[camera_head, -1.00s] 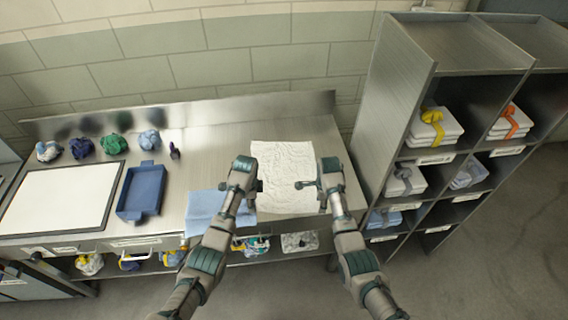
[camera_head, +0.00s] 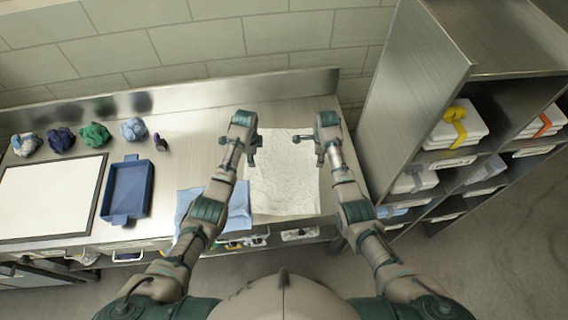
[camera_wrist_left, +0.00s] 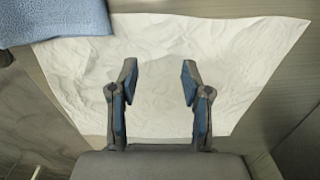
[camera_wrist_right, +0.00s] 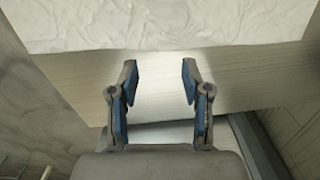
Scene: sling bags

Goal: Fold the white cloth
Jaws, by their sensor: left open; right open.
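The white cloth (camera_head: 283,190) lies flat and slightly wrinkled on the metal table, spread out as one rough rectangle. It also shows in the left wrist view (camera_wrist_left: 240,55) and along the top of the right wrist view (camera_wrist_right: 150,22). My left gripper (camera_head: 257,150) is open over the cloth's far left side; its fingers (camera_wrist_left: 158,82) are empty. My right gripper (camera_head: 306,147) is open near the cloth's far right side; its fingers (camera_wrist_right: 160,82) are empty, with the cloth's edge beyond their tips. I cannot tell whether either gripper touches the cloth.
A folded light blue cloth (camera_head: 240,206) lies left of the white cloth and shows in the left wrist view (camera_wrist_left: 55,20). A blue tray (camera_head: 127,188), a framed white board (camera_head: 48,197) and several crumpled cloths (camera_head: 95,135) are further left. A metal shelf (camera_head: 410,90) stands close on the right.

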